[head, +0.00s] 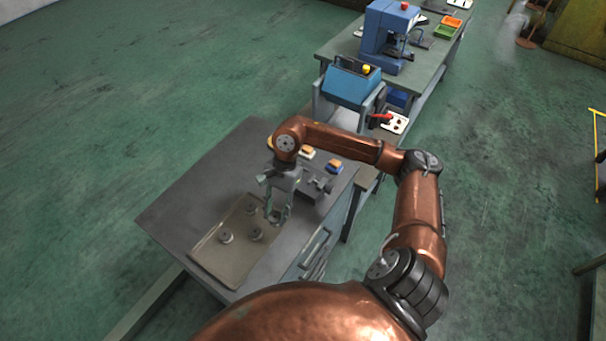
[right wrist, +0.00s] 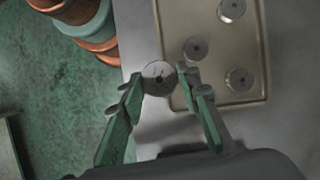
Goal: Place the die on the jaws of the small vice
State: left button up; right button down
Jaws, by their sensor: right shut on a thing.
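My right gripper (head: 277,216) is above the near right edge of the tray on the table. It is shut on a die (right wrist: 159,77), a small round grey disc with a central hole, held between the fingertips in the right wrist view. In the head view the fingers mostly hide this die. The small vice (head: 318,187) is a grey metal thing on the table, right of and beyond the gripper, partly behind it. My left gripper is out of view.
A shallow beige tray (head: 210,257) holds three more discs (head: 226,237), also visible in the right wrist view (right wrist: 240,79). Orange and blue items (head: 334,167) stand behind the vice. A bench with a blue machine (head: 388,38) is farther back. The table's left part is clear.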

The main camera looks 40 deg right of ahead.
jog(key=d+r+m+t+h+p, duration=0.2)
jog(key=d+r+m+t, duration=0.3)
jog(key=m, duration=0.6)
jog(key=d+r+m+t+h+p, duration=0.1)
jog(key=d+r+m+h, duration=0.15)
jog(key=d+m, duration=0.6)
jog(key=m+p, duration=0.2)
jog(key=p, duration=0.2)
send_over(305, 179)
jog(key=shift+y, duration=0.45)
jog(key=f, duration=0.8)
jog(key=shift+w+a+f, duration=0.1)
jog(key=shift+w+f, duration=0.55)
jog(key=shift+f, duration=0.15)
notch_tip(305, 179, down, 3)
jog(key=shift+p, duration=0.6)
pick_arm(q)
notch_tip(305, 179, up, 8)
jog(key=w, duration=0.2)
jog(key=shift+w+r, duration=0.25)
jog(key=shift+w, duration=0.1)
pick_arm(e)
jog(key=shift+f, duration=0.15)
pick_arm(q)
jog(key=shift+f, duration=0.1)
pick_arm(e)
jog(key=shift+f, duration=0.1)
